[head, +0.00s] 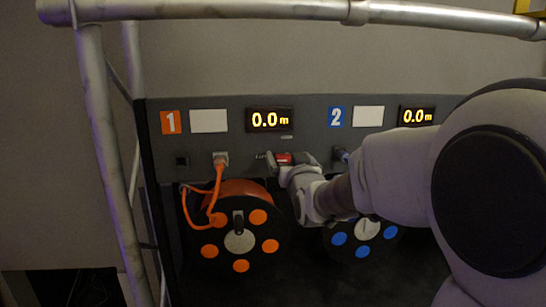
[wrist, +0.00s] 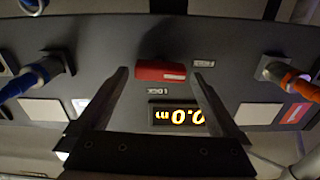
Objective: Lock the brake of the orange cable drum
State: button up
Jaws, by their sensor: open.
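The orange cable drum (head: 240,243) is mounted low on the dark panel, with a black face and orange spots. A red brake lever (wrist: 160,71) with a pale label shows in the wrist view, beside the word LOCK (wrist: 158,91) and a second small label (wrist: 203,63). The lever also shows as a red patch in the head view (head: 283,158), partly hidden by my gripper. My gripper (wrist: 157,74) is open, its fingertips on either side of the lever. I cannot tell whether they touch it.
An orange cable (head: 217,182) runs from a plug above the drum. A blue-spotted drum (head: 364,240) is at the right, partly behind my arm. Displays reading 0.0 m (head: 270,120) sit above. A metal truss tube (head: 103,130) stands at the left.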

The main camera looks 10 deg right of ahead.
jog(key=c, duration=1.3)
jog(key=shift+f+b, duration=0.1)
jog(key=shift+b, duration=0.25)
jog(key=m+b, duration=0.3)
jog(key=m, duration=0.2)
jog(key=m+b, duration=0.3)
jog(key=m, duration=0.3)
jog(key=d+m+b, duration=0.1)
jog(key=m+b, duration=0.2)
jog(key=m, duration=0.3)
jog(key=shift+d+f+b, duration=0.1)
jog(key=shift+b, duration=0.2)
